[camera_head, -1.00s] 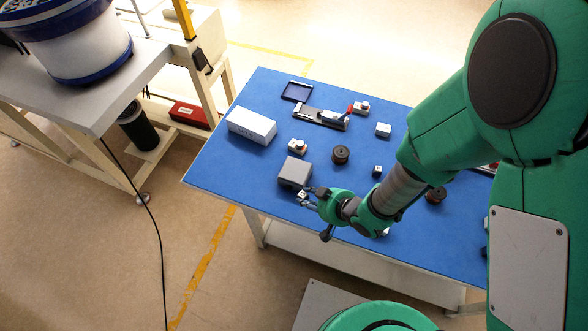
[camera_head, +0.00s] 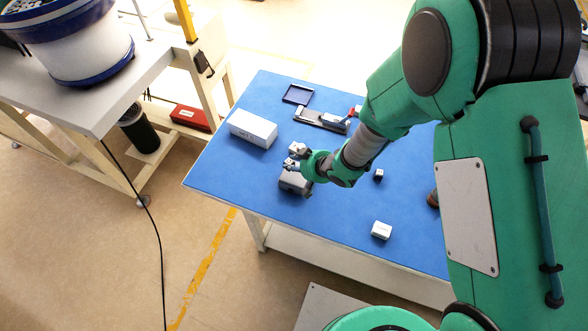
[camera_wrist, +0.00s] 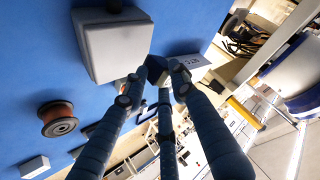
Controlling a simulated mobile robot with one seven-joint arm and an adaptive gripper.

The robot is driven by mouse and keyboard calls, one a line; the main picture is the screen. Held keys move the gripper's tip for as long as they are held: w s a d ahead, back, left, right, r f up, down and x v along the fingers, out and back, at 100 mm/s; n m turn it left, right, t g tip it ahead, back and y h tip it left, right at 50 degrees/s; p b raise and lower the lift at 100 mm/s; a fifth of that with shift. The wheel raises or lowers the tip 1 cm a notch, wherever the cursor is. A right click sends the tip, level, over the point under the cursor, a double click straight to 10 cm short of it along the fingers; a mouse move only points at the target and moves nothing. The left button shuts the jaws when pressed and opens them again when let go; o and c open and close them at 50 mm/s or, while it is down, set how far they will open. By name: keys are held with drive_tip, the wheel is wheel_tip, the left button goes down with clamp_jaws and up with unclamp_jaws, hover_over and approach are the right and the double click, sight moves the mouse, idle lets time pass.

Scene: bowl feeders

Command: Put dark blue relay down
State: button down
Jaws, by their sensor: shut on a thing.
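My gripper (camera_head: 291,161) is over the left part of the blue table, just beyond the grey box (camera_head: 294,184). In the wrist view, my gripper (camera_wrist: 157,85) has its fingertips closed around a dark blue block, the dark blue relay (camera_wrist: 154,66). The fingers cover part of the relay. In the head view I cannot make out the relay at the fingertips. The wrist view shows the grey box (camera_wrist: 112,48) close to the left of the relay; I cannot tell whether they touch.
A white box (camera_head: 252,129) lies left of my gripper. Behind are an empty dark tray (camera_head: 298,94) and a long fixture (camera_head: 322,118). A small white box (camera_head: 381,230) and a dark cube (camera_head: 379,174) stand to the right. The table's front left is bare (camera_head: 235,185).

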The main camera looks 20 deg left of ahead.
idle(0.3)
drive_tip(key=shift+f+b, duration=0.4)
drive_tip(key=shift+f, duration=1.4)
drive_tip(key=c, duration=1.4)
unclamp_jaws()
drive_tip(key=shift+f, duration=0.1)
drive_tip(key=shift+s+d+r, duration=0.1)
drive_tip(key=shift+d+r, duration=0.25)
drive_tip(key=shift+r, duration=0.25)
drive_tip(key=p+v, duration=0.2)
drive_tip(key=v, duration=0.8)
drive_tip(key=shift+d+r, duration=0.25)
drive_tip(key=shift+d, duration=0.05)
drive_tip(key=shift+s, duration=0.1)
